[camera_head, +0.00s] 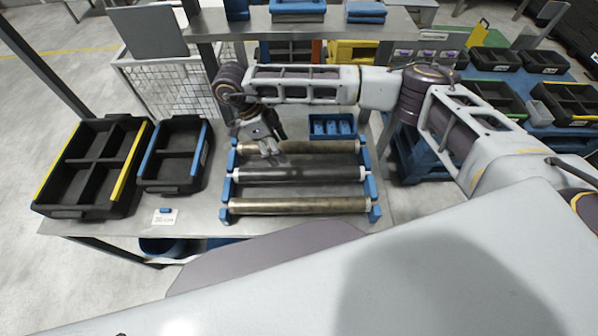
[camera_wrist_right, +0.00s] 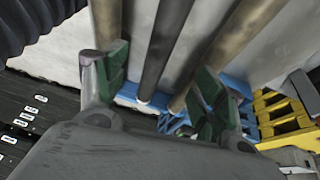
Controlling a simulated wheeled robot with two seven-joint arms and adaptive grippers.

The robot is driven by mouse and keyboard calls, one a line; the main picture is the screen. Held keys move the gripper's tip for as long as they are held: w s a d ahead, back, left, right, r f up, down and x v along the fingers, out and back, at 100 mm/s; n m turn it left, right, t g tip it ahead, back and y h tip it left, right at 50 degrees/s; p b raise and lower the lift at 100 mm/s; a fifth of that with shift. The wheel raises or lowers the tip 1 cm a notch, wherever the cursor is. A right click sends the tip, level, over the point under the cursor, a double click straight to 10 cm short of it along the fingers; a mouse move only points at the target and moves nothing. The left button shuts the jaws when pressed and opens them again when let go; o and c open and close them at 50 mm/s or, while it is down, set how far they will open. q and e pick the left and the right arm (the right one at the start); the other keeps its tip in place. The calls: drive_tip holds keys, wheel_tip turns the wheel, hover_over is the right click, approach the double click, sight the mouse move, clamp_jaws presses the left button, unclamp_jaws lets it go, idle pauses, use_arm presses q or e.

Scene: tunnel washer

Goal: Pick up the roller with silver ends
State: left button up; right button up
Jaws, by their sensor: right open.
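Three rollers lie across a blue rack (camera_head: 226,190) on the table. The middle one is dark (camera_head: 298,175) with pale, silvery-white ends. The far roller (camera_head: 315,147) and the near roller (camera_head: 298,206) are brassy; the far one's left end is partly hidden by my gripper. My right gripper (camera_head: 268,144) is open and empty above the far-left part of the rack. In the right wrist view the open fingers (camera_wrist_right: 160,78) show green pads, and the dark roller (camera_wrist_right: 166,45) appears between them, with one pale end visible. My left gripper is out of view.
Black divided bins (camera_head: 100,165) stand left of the rack, beside a small label card (camera_head: 165,217). A small blue tray (camera_head: 332,126) stands behind the rack. An overhead shelf (camera_head: 300,27) spans the back. Bare table lies in front of the rack.

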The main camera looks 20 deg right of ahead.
sight(295, 170)
drive_tip(key=p+x, duration=0.1)
drive_tip(key=x, duration=0.6)
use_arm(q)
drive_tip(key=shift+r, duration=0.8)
use_arm(e)
drive_tip(key=shift+x, duration=0.85)
use_arm(q)
drive_tip(key=shift+p, duration=0.35)
use_arm(e)
drive_tip(key=shift+f, duration=0.1)
drive_tip(key=shift+d+p+x, duration=0.2)
drive_tip(key=shift+p+x, duration=0.5)
drive_tip(key=shift+x, duration=1.1)
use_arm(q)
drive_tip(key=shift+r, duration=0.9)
use_arm(e)
drive_tip(key=shift+s+d+f, duration=0.1)
drive_tip(key=shift+d+f, duration=0.1)
drive_tip(key=shift+f, duration=0.4)
clamp_jaws()
